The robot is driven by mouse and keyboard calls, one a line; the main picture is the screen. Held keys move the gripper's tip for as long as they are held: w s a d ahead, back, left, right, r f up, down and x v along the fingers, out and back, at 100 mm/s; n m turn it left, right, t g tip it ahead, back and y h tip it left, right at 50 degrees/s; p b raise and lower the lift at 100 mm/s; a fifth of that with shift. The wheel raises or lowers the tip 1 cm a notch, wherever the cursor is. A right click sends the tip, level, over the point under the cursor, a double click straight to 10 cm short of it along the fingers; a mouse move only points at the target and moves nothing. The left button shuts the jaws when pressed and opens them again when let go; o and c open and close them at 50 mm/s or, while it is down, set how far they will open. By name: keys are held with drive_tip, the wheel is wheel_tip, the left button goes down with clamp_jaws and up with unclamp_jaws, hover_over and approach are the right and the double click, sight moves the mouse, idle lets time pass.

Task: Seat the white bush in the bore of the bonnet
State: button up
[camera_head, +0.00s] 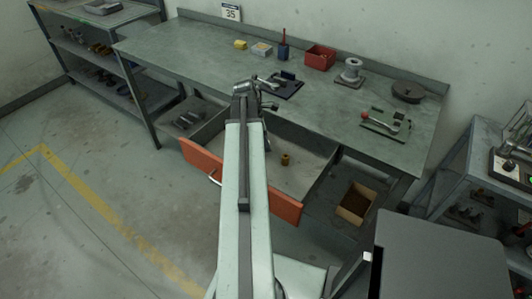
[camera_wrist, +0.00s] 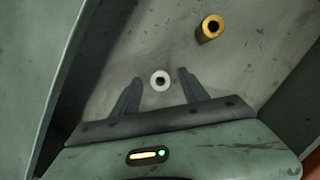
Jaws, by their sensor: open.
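The white bush (camera_wrist: 160,81) is a small pale ring with a dark hole. It lies on the drawer floor in the wrist view. My gripper (camera_wrist: 159,77) is open, with one finger to each side of the bush in the picture. I cannot tell how high the fingertips are above the floor, and no contact shows. In the head view my arm hides the bush and the fingers. A pale flanged part on a square base (camera_head: 351,73), probably the bonnet, stands upright towards the back right of the bench. Its bore is too small to make out.
A brass bush (camera_head: 285,159) lies in the open orange-fronted drawer (camera_head: 287,207); it also shows in the wrist view (camera_wrist: 210,28). Drawer walls stand close around my gripper. On the bench are a red bin (camera_head: 320,57), a dark disc (camera_head: 408,92) and a tool plate (camera_head: 385,124).

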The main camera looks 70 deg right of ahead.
drive_tip(key=shift+r, duration=0.15)
drive_tip(key=shift+c, duration=0.6)
clamp_jaws()
drive_tip(key=shift+r, duration=0.1)
